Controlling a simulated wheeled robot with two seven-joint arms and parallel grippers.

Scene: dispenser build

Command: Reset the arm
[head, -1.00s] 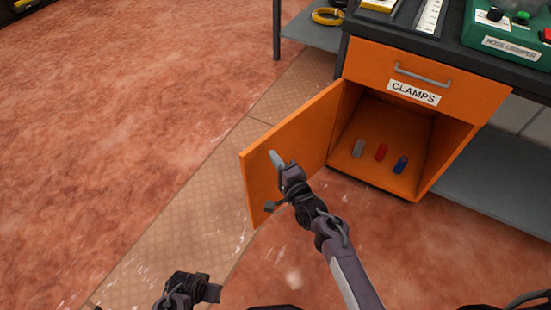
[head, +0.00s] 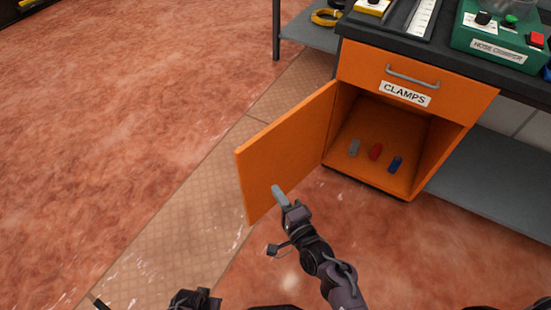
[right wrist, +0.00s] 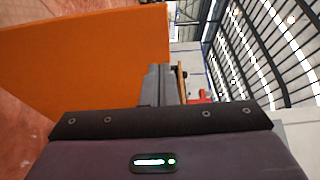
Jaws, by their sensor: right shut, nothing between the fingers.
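My right gripper (head: 279,195) is shut and empty. It is in front of the lower part of the open orange cabinet door (head: 285,140); I cannot tell whether it touches the door. In the right wrist view its shut fingers (right wrist: 158,85) show beside the orange door (right wrist: 80,60). My left arm's end (head: 195,300) shows only in part at the bottom edge, and its fingers cannot be made out.
The orange cabinet has a drawer labelled CLAMPS (head: 405,94) above an open compartment holding a grey clamp (head: 354,148), a red one (head: 376,152) and a blue one (head: 396,164). A green hose crimper (head: 498,45) stands on top. The floor at left is clear.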

